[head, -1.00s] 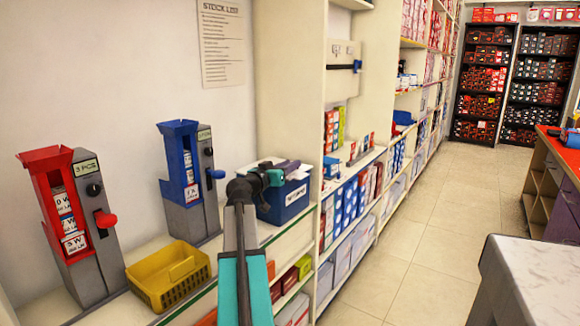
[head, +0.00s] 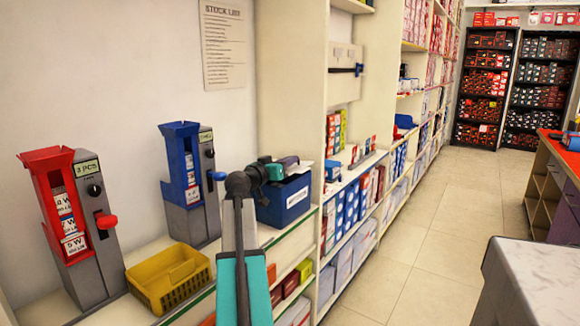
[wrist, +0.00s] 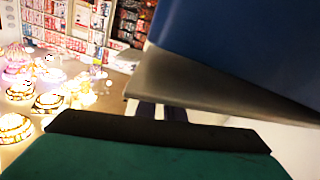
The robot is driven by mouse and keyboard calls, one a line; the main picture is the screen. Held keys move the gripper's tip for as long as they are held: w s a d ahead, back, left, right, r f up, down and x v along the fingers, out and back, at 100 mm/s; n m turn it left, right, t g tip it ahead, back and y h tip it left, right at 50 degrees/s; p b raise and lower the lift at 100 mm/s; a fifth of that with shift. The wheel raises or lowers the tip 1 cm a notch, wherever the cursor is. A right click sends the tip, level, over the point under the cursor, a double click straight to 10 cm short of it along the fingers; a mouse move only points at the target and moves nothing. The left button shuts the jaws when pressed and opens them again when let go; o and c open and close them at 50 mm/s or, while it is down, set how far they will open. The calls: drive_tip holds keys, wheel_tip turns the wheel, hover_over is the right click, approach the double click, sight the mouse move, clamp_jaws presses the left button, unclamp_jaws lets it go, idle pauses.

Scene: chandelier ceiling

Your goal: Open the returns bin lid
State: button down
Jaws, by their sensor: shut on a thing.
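The returns bin (head: 284,199) is a dark blue box with a white label, standing on the shelf counter in the middle of the head view. My gripper (head: 287,164), teal and dark, is at the bin's top left edge. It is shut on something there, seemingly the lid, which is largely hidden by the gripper. In the wrist view a teal finger with a black pad fills the bottom. A large blue surface with a grey band (wrist: 215,90) crosses the upper right, close to the finger. How far the lid stands open cannot be told.
A yellow basket (head: 170,278), a red dispenser (head: 70,225) and a blue dispenser (head: 188,180) stand left of my arm. Stocked shelves (head: 350,200) run along the right of the bin. The tiled aisle (head: 400,255) is clear; a counter (head: 535,280) edges it at right.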

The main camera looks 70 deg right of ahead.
drive_tip(key=shift+s, duration=0.1)
drive_tip(key=c, duration=1.9)
unclamp_jaws()
drive_tip(key=shift+a, duration=0.15)
drive_tip(key=shift+v, duration=3.65)
drive_tip(key=shift+r, duration=0.1)
